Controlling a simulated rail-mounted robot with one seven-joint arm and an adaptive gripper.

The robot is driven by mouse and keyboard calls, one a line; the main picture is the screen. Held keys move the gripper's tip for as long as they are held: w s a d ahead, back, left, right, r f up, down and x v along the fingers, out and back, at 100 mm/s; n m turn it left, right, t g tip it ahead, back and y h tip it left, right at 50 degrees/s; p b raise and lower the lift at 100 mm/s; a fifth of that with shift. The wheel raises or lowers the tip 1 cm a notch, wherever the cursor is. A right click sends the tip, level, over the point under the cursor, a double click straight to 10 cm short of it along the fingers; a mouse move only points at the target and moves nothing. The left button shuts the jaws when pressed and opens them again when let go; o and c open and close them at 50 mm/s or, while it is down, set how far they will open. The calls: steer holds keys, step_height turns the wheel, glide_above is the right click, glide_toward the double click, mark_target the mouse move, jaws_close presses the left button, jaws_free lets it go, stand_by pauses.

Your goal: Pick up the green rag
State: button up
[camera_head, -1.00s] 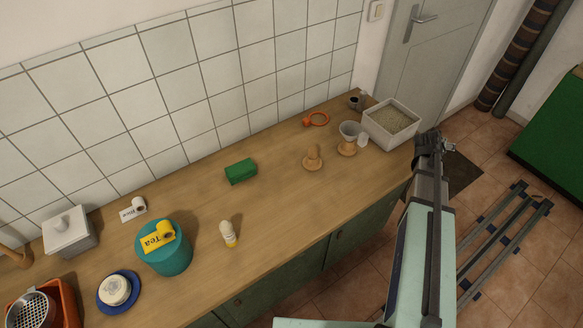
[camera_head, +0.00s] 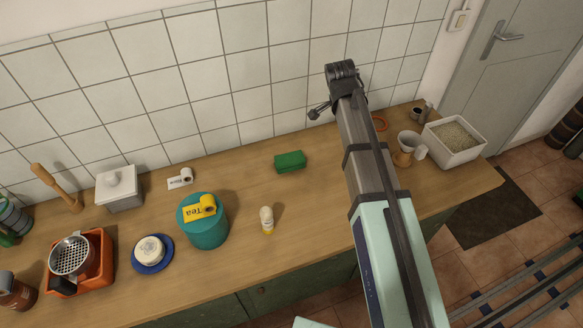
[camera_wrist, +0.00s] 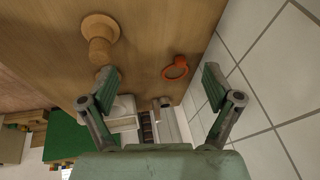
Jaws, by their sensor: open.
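A green, block-shaped thing (camera_head: 289,161), the only candidate for the green rag that I see on the counter, lies flat on the wooden counter (camera_head: 325,205). From here I cannot tell whether it is folded cloth. My gripper (camera_head: 319,109) is raised in front of the tiled wall, above and to the right of the green thing in the picture, and apart from it. In the wrist view my gripper (camera_wrist: 160,75) has its two fingers wide apart with nothing between them. The green thing does not show in the wrist view.
A teal tin (camera_head: 207,228) and a small pale-topped bottle (camera_head: 267,220) stand left of the green thing. A litter-like white tub (camera_head: 455,158) is at the right end. The wrist view shows an orange ring (camera_wrist: 176,68) and a wooden peg (camera_wrist: 100,48).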

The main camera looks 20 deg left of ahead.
steer(key=s+a+r+m+g+y+b, duration=0.15)
steer(key=s+a, duration=0.25)
steer(key=a, duration=0.4)
steer(key=s+a+r+g+b, duration=0.1)
steer(key=s+a+g, duration=0.25)
steer(key=a, duration=0.35)
steer(key=t+p, duration=0.1)
steer(key=p, duration=0.2)
glide_toward(290, 158)
steer(key=f, duration=0.5)
steer(key=shift+w+a, duration=0.15)
steer(key=shift+a, duration=0.1)
steer(key=shift+f+p, duration=0.9)
steer(key=shift+f, duration=1.75)
steer(key=c, duration=1.2)
